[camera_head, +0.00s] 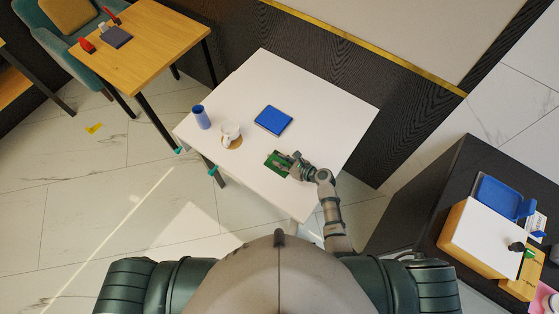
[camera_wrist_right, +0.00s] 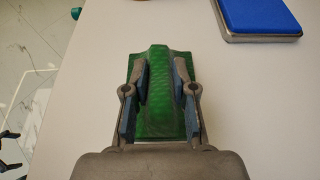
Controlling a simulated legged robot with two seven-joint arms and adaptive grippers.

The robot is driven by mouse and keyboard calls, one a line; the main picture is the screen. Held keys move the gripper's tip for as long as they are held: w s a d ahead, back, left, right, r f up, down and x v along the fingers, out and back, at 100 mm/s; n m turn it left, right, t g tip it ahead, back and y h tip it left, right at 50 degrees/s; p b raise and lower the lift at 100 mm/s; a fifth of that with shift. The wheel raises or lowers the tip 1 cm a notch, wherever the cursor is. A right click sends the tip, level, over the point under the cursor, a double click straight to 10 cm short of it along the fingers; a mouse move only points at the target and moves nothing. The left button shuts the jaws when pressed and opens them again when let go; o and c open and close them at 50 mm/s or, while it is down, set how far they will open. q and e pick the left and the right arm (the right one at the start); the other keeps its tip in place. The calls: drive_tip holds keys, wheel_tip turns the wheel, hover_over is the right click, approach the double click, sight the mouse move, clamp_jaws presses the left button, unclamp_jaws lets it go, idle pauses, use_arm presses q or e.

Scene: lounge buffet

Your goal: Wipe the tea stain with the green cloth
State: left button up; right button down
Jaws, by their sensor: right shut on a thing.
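The green cloth (camera_head: 272,160) is on the white table (camera_head: 330,105), near its front right part. My right gripper (camera_head: 293,166) is shut on the cloth. In the right wrist view the cloth (camera_wrist_right: 158,85) is bunched up between the two fingers and spreads out flat beyond and below them. A white cup (camera_head: 229,131) stands to the left on a round brown patch (camera_head: 234,144); I cannot tell whether this is a coaster or a stain. No other tea stain shows; the area under the cloth and gripper is hidden. My left gripper is not in view.
A blue pad with a metallic edge (camera_head: 273,120) lies behind the cloth; it also shows in the right wrist view (camera_wrist_right: 258,15). The table's right side is clear. A dark counter (camera_head: 440,190) stands at right.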

drive_tip(key=shift+w+a+r, duration=0.1)
drive_tip(key=shift+w+a, duration=0.05)
drive_tip(key=shift+a, duration=0.05)
drive_tip(key=shift+w+a, duration=0.15)
drive_tip(key=shift+a, duration=0.1)
drive_tip(key=shift+w+a, duration=0.1)
drive_tip(key=shift+a, duration=0.55)
drive_tip(key=shift+s+d+p, duration=0.2)
drive_tip(key=shift+d+p, duration=0.05)
drive_tip(key=shift+p, duration=0.05)
drive_tip(key=shift+s+d, duration=0.25)
drive_tip(key=shift+d, duration=0.55)
drive_tip(key=shift+s+d+p, duration=0.25)
drive_tip(key=shift+s+p, duration=0.15)
drive_tip(key=shift+p, duration=0.15)
drive_tip(key=shift+s, duration=0.1)
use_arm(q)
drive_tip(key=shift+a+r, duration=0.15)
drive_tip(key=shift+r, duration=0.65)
use_arm(e)
drive_tip(key=shift+d, duration=0.1)
